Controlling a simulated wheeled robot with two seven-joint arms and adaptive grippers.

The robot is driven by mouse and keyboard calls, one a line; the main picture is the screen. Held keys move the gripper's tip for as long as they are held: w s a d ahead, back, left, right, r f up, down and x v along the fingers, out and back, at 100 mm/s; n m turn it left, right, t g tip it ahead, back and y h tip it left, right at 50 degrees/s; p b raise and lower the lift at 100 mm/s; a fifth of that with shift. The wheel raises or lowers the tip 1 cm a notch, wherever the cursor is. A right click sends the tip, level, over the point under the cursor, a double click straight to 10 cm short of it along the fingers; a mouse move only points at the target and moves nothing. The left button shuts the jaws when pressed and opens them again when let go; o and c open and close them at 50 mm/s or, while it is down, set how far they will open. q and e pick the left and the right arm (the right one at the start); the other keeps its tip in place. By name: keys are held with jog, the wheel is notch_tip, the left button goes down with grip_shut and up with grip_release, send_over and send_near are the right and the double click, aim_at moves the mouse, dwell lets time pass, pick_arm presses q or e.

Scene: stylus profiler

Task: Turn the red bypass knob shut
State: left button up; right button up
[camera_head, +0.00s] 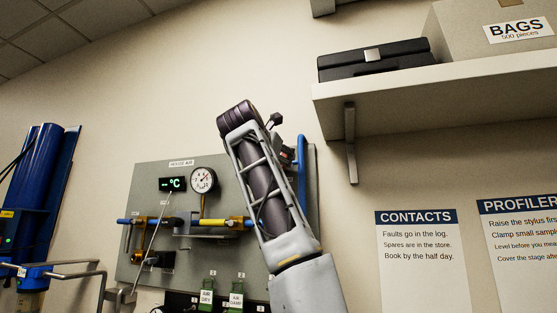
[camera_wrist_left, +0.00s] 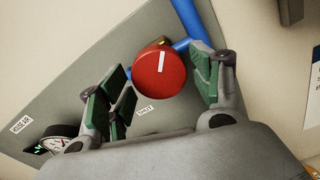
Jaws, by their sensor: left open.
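The red bypass knob (camera_wrist_left: 160,76) shows in the left wrist view, a round red cap with a white line on its face. The line stands nearly upright in that picture. My left gripper (camera_wrist_left: 164,84) is open, with a green-padded finger on each side of the knob in the picture. Gaps show between the pads and the knob, and I cannot tell how deep the fingers reach. In the head view my arm covers the right part of the panel, and the knob is hidden there. My right gripper is not in view.
The grey panel (camera_head: 150,190) carries a round gauge (camera_head: 203,181), a temperature display (camera_head: 172,184) and pipes. A blue pipe (camera_wrist_left: 190,22) runs beside the knob, and a small label (camera_wrist_left: 145,110) sits below it. A shelf (camera_head: 430,98) juts out at upper right.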

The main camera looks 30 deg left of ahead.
pick_arm(q)
jog(key=m, duration=1.1)
jog(key=c, duration=1.1)
jog(key=n, duration=0.3)
jog(key=shift+n, duration=0.4)
jog(key=shift+c, duration=0.2)
jog(key=n, duration=0.4)
jog(key=o, duration=1.3)
jog(key=shift+o, duration=0.2)
jog(key=shift+s, duration=0.1)
